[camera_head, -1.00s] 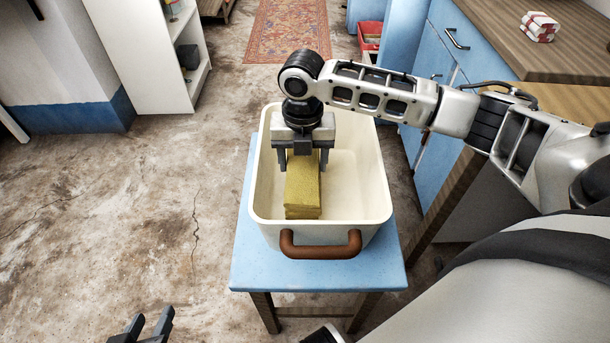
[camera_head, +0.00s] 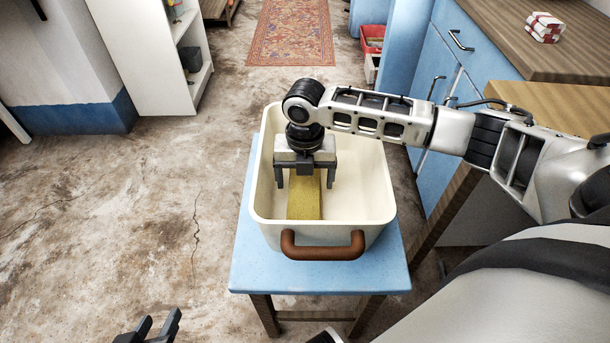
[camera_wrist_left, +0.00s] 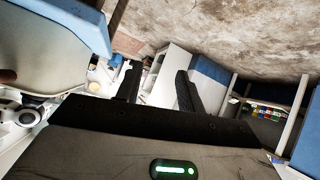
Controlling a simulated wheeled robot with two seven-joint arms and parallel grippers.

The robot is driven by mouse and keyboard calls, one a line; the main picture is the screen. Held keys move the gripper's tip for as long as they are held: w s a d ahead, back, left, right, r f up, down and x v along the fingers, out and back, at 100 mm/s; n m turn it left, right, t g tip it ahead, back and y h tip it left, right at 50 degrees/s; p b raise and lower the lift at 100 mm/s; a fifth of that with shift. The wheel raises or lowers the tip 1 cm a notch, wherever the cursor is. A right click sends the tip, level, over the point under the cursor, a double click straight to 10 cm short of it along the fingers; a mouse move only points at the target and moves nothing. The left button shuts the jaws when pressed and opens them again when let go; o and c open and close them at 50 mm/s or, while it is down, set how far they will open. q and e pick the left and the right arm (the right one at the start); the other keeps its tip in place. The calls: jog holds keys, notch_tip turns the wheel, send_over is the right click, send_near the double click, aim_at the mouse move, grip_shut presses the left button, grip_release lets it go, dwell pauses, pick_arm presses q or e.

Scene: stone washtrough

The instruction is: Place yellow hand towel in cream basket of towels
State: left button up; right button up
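The yellow hand towel (camera_head: 305,203) lies folded inside the cream basket (camera_head: 376,208), near the basket's front and left of its middle. My right gripper (camera_head: 305,184) points down into the basket above the towel's far part. Its fingers stand apart, wider than the towel, with a gap on each side. The towel's far end is hidden under the gripper. My left gripper (camera_head: 160,320) is low at the picture's bottom left, away from the basket. In the left wrist view its two fingers (camera_wrist_left: 158,88) are apart with nothing between them.
The basket, with a brown front handle (camera_head: 322,245), stands on a small blue-topped table (camera_head: 260,277). A blue cabinet with a wooden counter (camera_head: 500,45) is to the right, bearing a red-and-white bundle (camera_head: 543,27). The floor at left is clear; a white shelf (camera_head: 150,60) stands behind.

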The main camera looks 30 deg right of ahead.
jog(key=shift+r, duration=0.1)
pick_arm(q)
jog(key=shift+t+y, duration=0.3)
jog(key=shift+t, duration=0.3)
jog(key=r+p, duration=0.1)
jog(key=r, duration=0.1)
jog(key=a+r+p, duration=0.1)
jog(key=r, duration=0.1)
jog(key=r+p, duration=0.1)
jog(key=shift+s+a+r, duration=0.2)
jog(key=shift+s+r, duration=0.1)
jog(key=shift+r, duration=0.1)
pick_arm(e)
notch_tip(320, 180, up, 12)
